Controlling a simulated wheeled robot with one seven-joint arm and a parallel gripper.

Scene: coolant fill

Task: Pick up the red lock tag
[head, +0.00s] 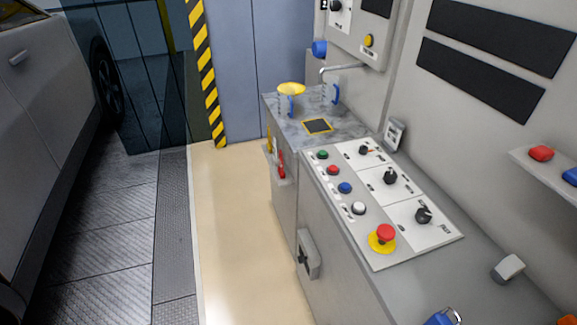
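Two small red things show, and I cannot tell for sure which is the red lock tag. A narrow upright red piece (282,163) is at the left side of the grey cabinet, beside a yellow piece (270,143) and above a small grey ledge. A rounded red block (541,153) rests on the wall shelf at the right. My gripper is not in view.
The console (355,285) carries buttons, knobs and a red emergency stop (384,235). Beyond it is a metal worktop (345,134) with a yellow funnel-like piece (291,88) and a bent spout (343,68). A car (45,150) stands left. The beige floor (235,235) between is clear.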

